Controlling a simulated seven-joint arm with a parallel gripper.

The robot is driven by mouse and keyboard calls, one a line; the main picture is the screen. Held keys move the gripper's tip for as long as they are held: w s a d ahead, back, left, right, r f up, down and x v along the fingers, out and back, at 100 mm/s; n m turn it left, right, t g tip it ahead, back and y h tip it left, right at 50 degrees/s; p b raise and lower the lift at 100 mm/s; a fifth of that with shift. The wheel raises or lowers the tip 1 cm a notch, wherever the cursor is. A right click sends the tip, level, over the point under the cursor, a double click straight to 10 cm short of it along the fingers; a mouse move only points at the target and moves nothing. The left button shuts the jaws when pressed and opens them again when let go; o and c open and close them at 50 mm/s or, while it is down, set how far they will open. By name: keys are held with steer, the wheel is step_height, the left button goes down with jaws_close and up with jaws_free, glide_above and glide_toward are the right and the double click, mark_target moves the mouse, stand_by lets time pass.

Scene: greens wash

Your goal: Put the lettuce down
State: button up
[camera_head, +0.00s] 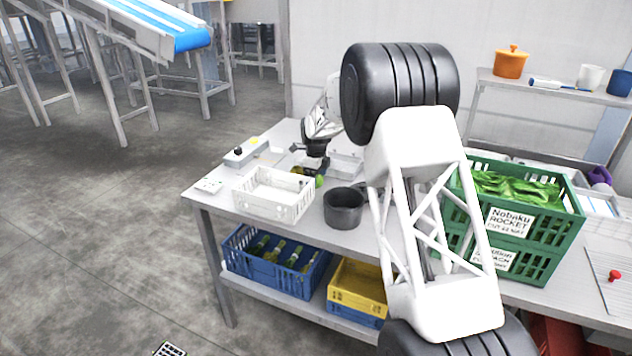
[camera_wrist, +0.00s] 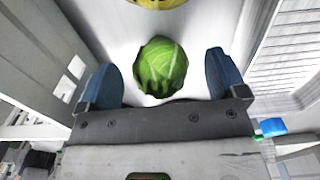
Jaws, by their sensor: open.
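The lettuce (camera_wrist: 162,68) is a round green head with pale veins. In the wrist view it sits between the two blue fingers of my gripper (camera_wrist: 162,78), with a gap on each side. My gripper is open and not clamped on it. In the head view a bit of the lettuce (camera_head: 319,181) shows beside my dark gripper (camera_head: 312,168), over the worktable behind the white crate. I cannot tell whether the lettuce rests on the surface below.
A white crate (camera_head: 272,207) and a dark pot (camera_head: 343,218) stand close by on the worktable (camera_head: 300,236). Green crates (camera_head: 543,225) with leafy greens stand to the right. A small control box (camera_head: 243,156) is at the left. A yellow object (camera_wrist: 158,3) lies beyond the lettuce.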

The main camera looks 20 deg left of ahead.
steer(key=shift+f, duration=0.5)
steer(key=c, duration=1.1)
steer(key=shift+r, duration=5.05)
